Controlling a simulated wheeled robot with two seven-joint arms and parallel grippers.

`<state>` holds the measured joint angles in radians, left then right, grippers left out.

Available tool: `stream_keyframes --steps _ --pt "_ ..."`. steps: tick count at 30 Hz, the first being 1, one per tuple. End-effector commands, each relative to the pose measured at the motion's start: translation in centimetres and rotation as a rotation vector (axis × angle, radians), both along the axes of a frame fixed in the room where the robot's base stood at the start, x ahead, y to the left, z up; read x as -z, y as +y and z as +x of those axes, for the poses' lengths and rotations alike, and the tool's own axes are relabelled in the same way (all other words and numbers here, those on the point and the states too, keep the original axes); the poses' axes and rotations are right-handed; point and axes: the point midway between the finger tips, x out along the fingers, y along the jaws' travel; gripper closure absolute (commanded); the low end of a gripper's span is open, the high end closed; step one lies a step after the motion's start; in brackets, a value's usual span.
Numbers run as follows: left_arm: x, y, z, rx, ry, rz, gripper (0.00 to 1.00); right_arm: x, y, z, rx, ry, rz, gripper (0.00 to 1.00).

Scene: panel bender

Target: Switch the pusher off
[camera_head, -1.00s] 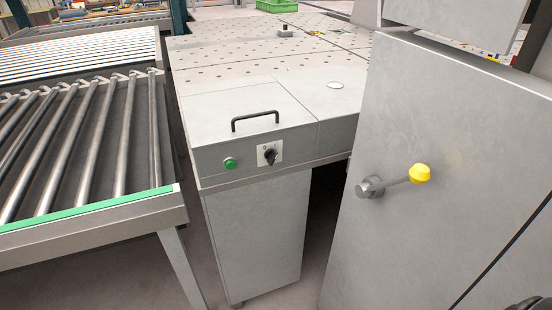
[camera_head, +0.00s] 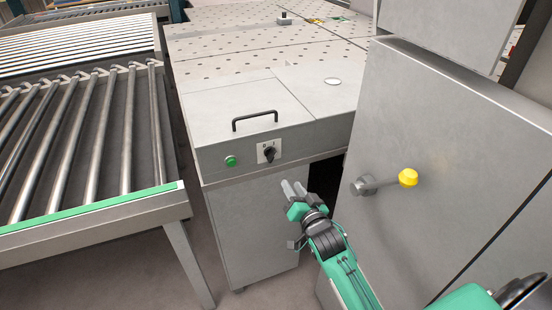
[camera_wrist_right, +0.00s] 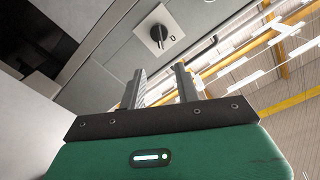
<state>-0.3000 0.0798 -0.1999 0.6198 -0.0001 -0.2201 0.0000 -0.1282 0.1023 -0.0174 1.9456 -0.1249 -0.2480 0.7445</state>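The rotary switch (camera_head: 269,154) is a black knob on a white square plate on the grey cabinet's front panel. It also shows in the right wrist view (camera_wrist_right: 158,34), with a 0 mark beside it. I cannot tell for certain which mark the knob points to. My right gripper (camera_head: 292,187) is below and slightly right of the switch, apart from it. In the right wrist view, its two grey fingers (camera_wrist_right: 159,72) stand apart with nothing between them, and the switch lies beyond their tips. My left gripper is not in view.
A green button (camera_head: 231,161) sits left of the switch. A black handle (camera_head: 255,120) stands on the lid above. At right, a grey cabinet (camera_head: 440,170) carries a lever with a yellow knob (camera_head: 408,177). A roller conveyor (camera_head: 85,140) stands at left.

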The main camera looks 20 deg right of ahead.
Motion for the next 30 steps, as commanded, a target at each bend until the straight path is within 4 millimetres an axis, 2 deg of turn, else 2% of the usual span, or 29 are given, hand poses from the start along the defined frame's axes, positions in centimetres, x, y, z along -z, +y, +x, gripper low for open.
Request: stream_keyframes --steps 5,21,30 --pt "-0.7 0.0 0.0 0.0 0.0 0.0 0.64 -0.3 0.0 1.8 0.0 -0.002 0.001 0.67" --pt "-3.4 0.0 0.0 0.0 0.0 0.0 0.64 -0.3 0.0 11.1 0.0 0.0 0.0 0.67" --pt "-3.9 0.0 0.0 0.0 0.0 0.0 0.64 0.0 0.0 13.4 0.0 0.0 -0.001 0.67"
